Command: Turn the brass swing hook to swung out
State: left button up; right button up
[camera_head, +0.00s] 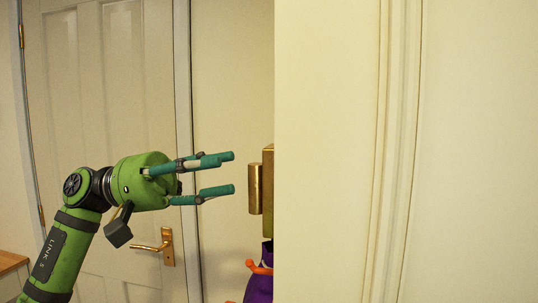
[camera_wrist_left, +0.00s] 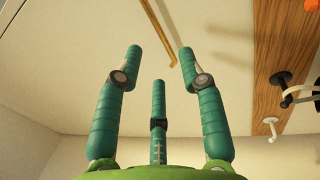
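My left gripper (camera_head: 234,172) is open and empty in the head view, its teal fingers pointing right. A brass-coloured upright piece (camera_head: 255,188) stands just right of the fingertips, apart from them, against a tan block partly hidden by the pale panel. In the left wrist view, my left gripper (camera_wrist_left: 160,58) has its fingers spread with nothing between them. A thin brass bar (camera_wrist_left: 158,33) slants beyond the fingertips, ending near the right finger. It looks like the swing hook, but I cannot tell for sure how it matches the head view. My right gripper is not in view.
A wooden board (camera_wrist_left: 282,50) with a dark hook (camera_wrist_left: 284,95) and a white peg (camera_wrist_left: 270,128) is at right in the wrist view. A purple item (camera_head: 259,288) hangs below the brass piece. A large pale panel (camera_head: 330,150) blocks the right side. A door handle (camera_head: 155,247) is behind.

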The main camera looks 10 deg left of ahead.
pick_arm(q)
jog(key=s+p+x, duration=0.1)
jog(key=p+x, duration=0.2)
jog(key=x, duration=0.4)
jog(key=shift+d+r, duration=0.1)
jog(key=shift+d, duration=0.05)
grip_shut()
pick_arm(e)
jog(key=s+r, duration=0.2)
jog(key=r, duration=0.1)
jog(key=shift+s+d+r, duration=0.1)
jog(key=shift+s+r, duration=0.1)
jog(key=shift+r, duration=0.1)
